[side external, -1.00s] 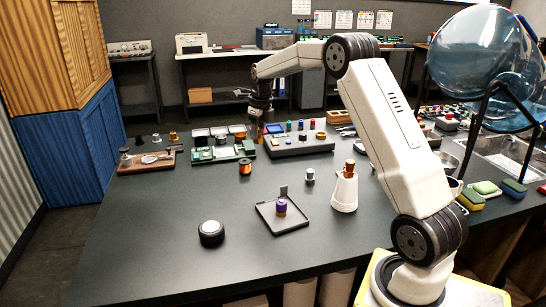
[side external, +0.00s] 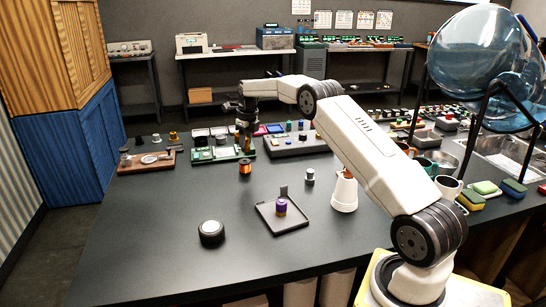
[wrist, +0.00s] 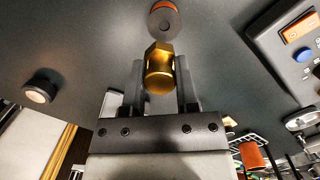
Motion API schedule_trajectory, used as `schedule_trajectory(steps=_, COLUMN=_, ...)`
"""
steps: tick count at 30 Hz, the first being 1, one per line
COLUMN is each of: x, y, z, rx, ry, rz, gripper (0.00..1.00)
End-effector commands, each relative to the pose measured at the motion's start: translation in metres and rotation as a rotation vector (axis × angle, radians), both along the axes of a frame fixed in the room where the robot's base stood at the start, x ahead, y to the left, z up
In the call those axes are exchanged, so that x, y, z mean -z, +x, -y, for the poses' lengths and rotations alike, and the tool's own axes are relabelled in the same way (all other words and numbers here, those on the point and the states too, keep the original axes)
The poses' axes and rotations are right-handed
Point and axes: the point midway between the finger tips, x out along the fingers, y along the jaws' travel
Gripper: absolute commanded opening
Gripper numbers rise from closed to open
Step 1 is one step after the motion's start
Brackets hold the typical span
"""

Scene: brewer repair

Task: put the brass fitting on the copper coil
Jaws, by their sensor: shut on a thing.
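My gripper (side external: 245,145) is shut on the brass fitting, a gold piece with a hexagonal part, which shows between the two fingers in the wrist view (wrist: 160,72). The copper coil (side external: 245,168) is a small orange-copper spool with dark ends, standing on the dark table. In the side view my gripper is above and just behind it, in front of the green board. In the wrist view the coil (wrist: 164,22) lies beyond the fitting, near the top edge. The fitting looks apart from the coil, but the exact gap is hard to tell.
The green board (side external: 205,156) and a grey panel with coloured knobs (side external: 300,148) stand behind the coil. A small tray holds a purple piece (side external: 281,207). A black round puck (side external: 211,233) and a white cone (side external: 345,190) stand nearer. Table around the coil is clear.

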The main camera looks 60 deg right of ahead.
Motion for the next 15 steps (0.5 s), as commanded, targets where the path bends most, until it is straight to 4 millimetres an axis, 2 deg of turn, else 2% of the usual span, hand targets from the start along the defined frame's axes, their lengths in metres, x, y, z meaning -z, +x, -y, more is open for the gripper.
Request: schedule_trajectory(steps=15, x=0.0087, y=0.0075, z=0.0033, rx=0.000, ry=0.000, rz=0.001, gripper=0.00)
